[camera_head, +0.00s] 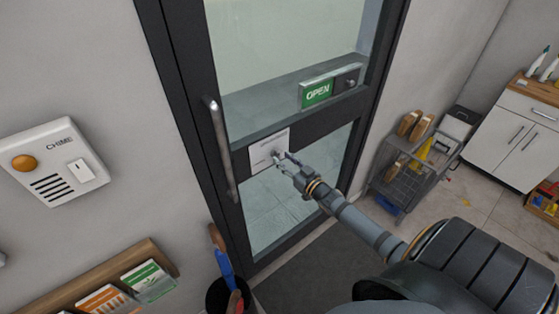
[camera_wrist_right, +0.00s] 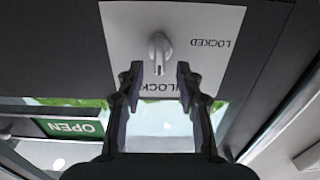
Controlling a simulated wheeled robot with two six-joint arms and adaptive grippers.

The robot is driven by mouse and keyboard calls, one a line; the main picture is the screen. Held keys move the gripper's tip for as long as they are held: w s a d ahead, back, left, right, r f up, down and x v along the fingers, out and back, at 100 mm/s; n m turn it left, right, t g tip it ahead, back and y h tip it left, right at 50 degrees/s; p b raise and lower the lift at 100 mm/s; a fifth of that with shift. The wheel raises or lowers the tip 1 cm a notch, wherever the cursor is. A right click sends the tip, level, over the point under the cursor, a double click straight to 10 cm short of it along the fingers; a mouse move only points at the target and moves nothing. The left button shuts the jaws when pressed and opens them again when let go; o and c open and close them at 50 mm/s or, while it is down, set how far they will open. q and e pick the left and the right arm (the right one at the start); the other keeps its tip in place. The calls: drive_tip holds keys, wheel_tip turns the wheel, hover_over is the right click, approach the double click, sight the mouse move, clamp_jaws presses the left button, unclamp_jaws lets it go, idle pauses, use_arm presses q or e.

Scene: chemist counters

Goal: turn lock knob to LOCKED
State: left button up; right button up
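The lock plate (camera_head: 262,150) is a white square on the dark door frame, beside the long grey handle. In the right wrist view the plate (camera_wrist_right: 115,35) appears upside down, with LOCKED at the right and UNLOCKED at the bottom, partly hidden by my fingers. The silver lock knob (camera_wrist_right: 160,48) sits in its middle, its narrow end pointing down towards UNLOCKED. My right gripper (camera_head: 286,161) is at the plate. In the wrist view its fingers (camera_wrist_right: 160,70) are open, one on each side of the knob's lower end, with no clear contact. My left gripper is not in view.
The door (camera_head: 180,90) is closed, with a green OPEN sign (camera_head: 317,93) above the plate. A vertical handle (camera_head: 219,150) stands left of the plate. A chime box (camera_head: 50,160) is on the left wall. A wire cart (camera_head: 412,175) stands at the right.

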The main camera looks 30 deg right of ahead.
sight(277, 155)
drive_tip(key=shift+w, duration=1.35)
drive_tip(key=shift+a, duration=0.1)
clamp_jaws()
